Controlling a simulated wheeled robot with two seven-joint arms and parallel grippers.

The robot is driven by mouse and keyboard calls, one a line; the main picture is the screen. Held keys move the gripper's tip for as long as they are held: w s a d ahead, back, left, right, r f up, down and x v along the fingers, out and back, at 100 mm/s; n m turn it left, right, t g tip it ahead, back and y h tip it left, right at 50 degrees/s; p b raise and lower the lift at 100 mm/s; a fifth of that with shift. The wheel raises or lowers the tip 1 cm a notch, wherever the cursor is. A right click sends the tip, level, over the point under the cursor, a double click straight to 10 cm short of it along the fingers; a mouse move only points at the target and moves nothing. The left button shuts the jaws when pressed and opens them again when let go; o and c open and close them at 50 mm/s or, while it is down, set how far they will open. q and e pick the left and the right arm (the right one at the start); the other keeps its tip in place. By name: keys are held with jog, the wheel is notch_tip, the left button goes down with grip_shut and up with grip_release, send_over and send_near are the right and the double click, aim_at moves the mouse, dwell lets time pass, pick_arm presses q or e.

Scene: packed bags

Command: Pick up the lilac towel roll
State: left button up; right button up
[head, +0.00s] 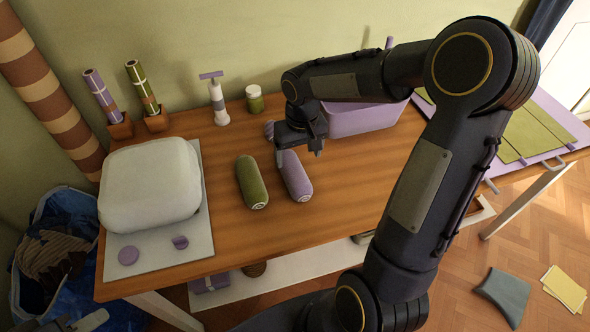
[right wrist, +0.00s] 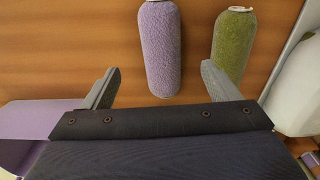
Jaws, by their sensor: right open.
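The lilac towel roll (head: 297,178) lies on the wooden table, to the right of a green towel roll (head: 251,182). My right gripper (head: 300,154) is open above the far end of the lilac roll and partly hides that end. In the right wrist view, the lilac roll (right wrist: 160,48) lies ahead, between the lines of the two open fingers (right wrist: 160,86). Nothing is held between them. The green roll (right wrist: 234,42) shows partly behind the right-hand finger there. My left gripper (head: 82,322) shows only in part at the bottom left edge; its jaws are unclear.
A whitish rounded bag (head: 150,185) sits on a pale mat (head: 160,248) at the left. A lilac bin (head: 365,118) stands right of my right gripper. A white-and-lilac dispenser (head: 217,103) and a green jar (head: 255,99) stand behind. Bare wood lies around the two rolls.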

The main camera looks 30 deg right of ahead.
aim_at(293, 168)
jog(key=shift+w+d+f+g, duration=0.15)
jog(key=shift+w+f+g, duration=0.15)
jog(key=shift+w+f, duration=0.85)
jog(key=f+p, duration=0.1)
jog(key=f, duration=0.7)
jog(key=shift+a, duration=0.2)
jog(key=c, duration=1.1)
jog(key=shift+w, duration=0.1)
jog(key=shift+c, duration=0.2)
